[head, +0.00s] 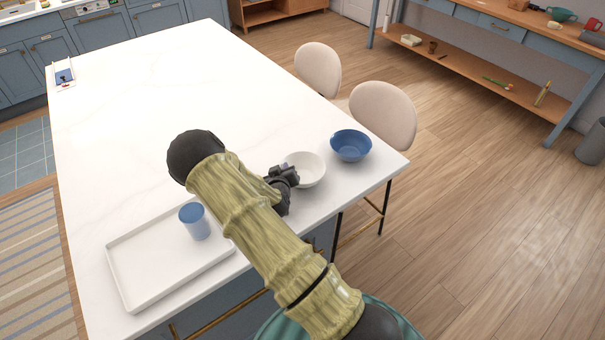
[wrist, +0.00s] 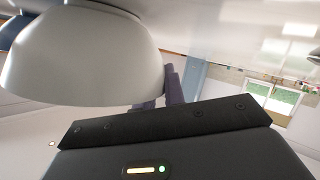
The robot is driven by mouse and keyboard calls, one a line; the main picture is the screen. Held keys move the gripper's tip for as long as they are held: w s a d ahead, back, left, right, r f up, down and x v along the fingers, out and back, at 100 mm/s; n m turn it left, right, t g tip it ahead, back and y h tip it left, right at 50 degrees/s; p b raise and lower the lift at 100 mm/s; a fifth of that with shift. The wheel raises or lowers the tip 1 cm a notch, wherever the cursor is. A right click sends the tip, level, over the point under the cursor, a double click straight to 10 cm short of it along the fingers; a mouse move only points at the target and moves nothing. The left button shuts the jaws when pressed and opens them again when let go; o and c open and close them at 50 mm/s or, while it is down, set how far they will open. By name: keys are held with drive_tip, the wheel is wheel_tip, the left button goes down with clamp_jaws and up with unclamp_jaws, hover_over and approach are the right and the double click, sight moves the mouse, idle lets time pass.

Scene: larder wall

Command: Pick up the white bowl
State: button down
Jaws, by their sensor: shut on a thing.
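The white bowl (head: 308,170) is near the front right edge of the white island top, left of the blue bowl. My gripper (head: 287,174) is at the bowl's left side and shut on its wall. In the wrist view the bowl (wrist: 80,60) fills the upper left, and my gripper's dark fingers (wrist: 168,92) meet its right side. The fingertips are partly hidden by the bowl. I cannot tell whether the bowl touches the top or is slightly raised.
A blue bowl (head: 351,146) stands close to the right of the white bowl. A white tray (head: 126,271) with a blue cup (head: 194,221) is at the front left. Two beige chairs (head: 383,115) stand along the right edge. The middle of the island top (head: 150,90) is clear.

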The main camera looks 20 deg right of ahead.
drive_tip(key=shift+w+r, duration=0.1)
drive_tip(key=shift+r, duration=0.35)
wheel_tip(320, 180, up, 9)
drive_tip(key=shift+r+b, duration=0.1)
drive_tip(key=shift+b, duration=1.05)
